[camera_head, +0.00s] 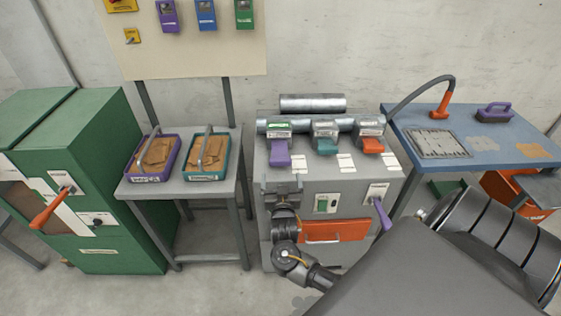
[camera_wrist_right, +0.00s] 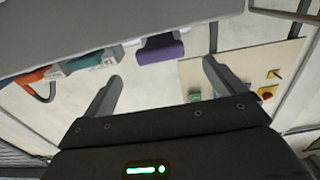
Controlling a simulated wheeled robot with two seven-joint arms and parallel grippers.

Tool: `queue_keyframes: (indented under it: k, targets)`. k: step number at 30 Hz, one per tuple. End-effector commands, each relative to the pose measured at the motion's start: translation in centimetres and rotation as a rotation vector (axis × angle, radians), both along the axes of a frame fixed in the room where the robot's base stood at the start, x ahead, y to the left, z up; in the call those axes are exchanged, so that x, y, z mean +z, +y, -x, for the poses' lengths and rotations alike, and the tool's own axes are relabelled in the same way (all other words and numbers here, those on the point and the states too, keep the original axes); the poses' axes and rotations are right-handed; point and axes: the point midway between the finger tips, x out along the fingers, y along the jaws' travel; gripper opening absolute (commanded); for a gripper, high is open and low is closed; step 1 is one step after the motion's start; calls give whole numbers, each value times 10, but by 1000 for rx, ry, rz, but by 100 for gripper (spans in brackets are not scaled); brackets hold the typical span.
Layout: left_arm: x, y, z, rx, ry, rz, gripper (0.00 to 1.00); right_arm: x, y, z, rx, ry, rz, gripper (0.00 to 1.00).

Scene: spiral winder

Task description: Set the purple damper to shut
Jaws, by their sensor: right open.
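The purple damper handle (camera_head: 281,153) hangs at the left of a row of three on top of the grey machine, below a green-labelled metal fitting. It also shows in the right wrist view (camera_wrist_right: 160,48), ahead of the fingers and near the gap between them. My right gripper (camera_head: 283,184) is open and empty, in front of the machine and below the purple handle, apart from it. In the wrist view the two fingertips (camera_wrist_right: 162,72) are wide apart with nothing between them. My left gripper is not in view.
Teal (camera_head: 326,146) and orange (camera_head: 373,145) damper handles stand right of the purple one. A separate purple lever (camera_head: 383,214) and an orange drawer (camera_head: 335,231) are on the machine front. A table (camera_head: 215,187) with trays stands left, a blue bench (camera_head: 470,150) right.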

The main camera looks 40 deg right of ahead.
Motion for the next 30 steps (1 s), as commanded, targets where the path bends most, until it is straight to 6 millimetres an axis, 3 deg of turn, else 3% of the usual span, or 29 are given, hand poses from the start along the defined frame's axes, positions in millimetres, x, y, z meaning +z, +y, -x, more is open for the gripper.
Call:
queue_keyframes:
  k: [13, 26, 30]
  targets:
    - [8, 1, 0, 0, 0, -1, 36, 1, -46, -61, 0, 1, 2, 95]
    - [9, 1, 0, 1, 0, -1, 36, 0, -53, -70, 1, 1, -1, 95]
    - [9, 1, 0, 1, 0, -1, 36, 0, -53, -70, 1, 1, -1, 80]
